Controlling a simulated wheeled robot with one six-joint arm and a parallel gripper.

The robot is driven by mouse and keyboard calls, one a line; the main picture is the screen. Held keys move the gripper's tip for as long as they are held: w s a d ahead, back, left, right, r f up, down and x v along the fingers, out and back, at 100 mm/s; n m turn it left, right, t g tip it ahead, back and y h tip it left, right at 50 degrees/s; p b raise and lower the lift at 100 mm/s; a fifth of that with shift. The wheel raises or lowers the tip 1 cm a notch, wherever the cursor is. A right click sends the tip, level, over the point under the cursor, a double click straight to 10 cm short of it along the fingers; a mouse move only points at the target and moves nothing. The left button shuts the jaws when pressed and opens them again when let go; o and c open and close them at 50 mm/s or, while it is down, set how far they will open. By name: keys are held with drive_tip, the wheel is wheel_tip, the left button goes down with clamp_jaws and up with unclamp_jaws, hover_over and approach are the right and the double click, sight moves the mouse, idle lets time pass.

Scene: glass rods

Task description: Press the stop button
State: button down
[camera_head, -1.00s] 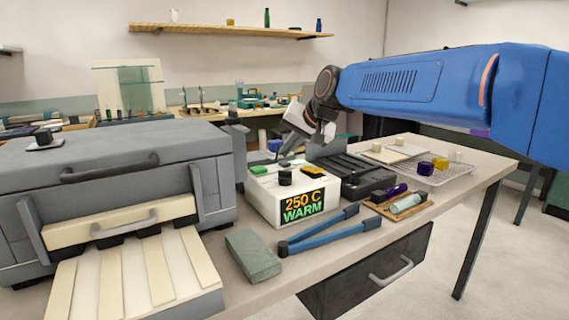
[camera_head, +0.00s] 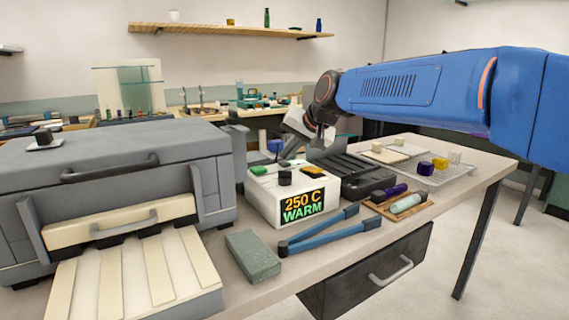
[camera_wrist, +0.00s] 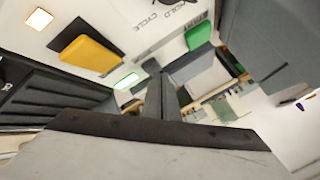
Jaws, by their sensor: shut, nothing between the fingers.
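The white control box (camera_head: 265,205) stands on the bench and its display reads 250 C WARM. On its top are a green button (camera_head: 258,170), a black knob (camera_head: 285,177) and an orange-yellow button (camera_head: 313,171). The wrist view shows the yellow button (camera_wrist: 90,53) at upper left and the green button (camera_wrist: 199,31), marked START, at upper right. No label reading stop is legible. My gripper (camera_head: 291,152) is shut and empty, above the back of the box. In the wrist view its fingers (camera_wrist: 163,90) show between the two buttons. I cannot tell whether they touch the box.
A grey kiln-like unit (camera_head: 110,150) stands left of the box. Blue-handled tongs (camera_head: 325,232) and a grey-green block (camera_head: 253,256) lie in front. A dark ribbed unit (camera_head: 350,170), a wooden tray (camera_head: 410,212) and a wire rack (camera_head: 450,172) are to the right.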

sight(288, 163)
drive_tip(key=shift+f, duration=0.4)
idle(0.4)
drive_tip(key=shift+r, duration=0.9)
drive_tip(key=shift+r, duration=0.1)
drive_tip(key=shift+r, duration=2.4)
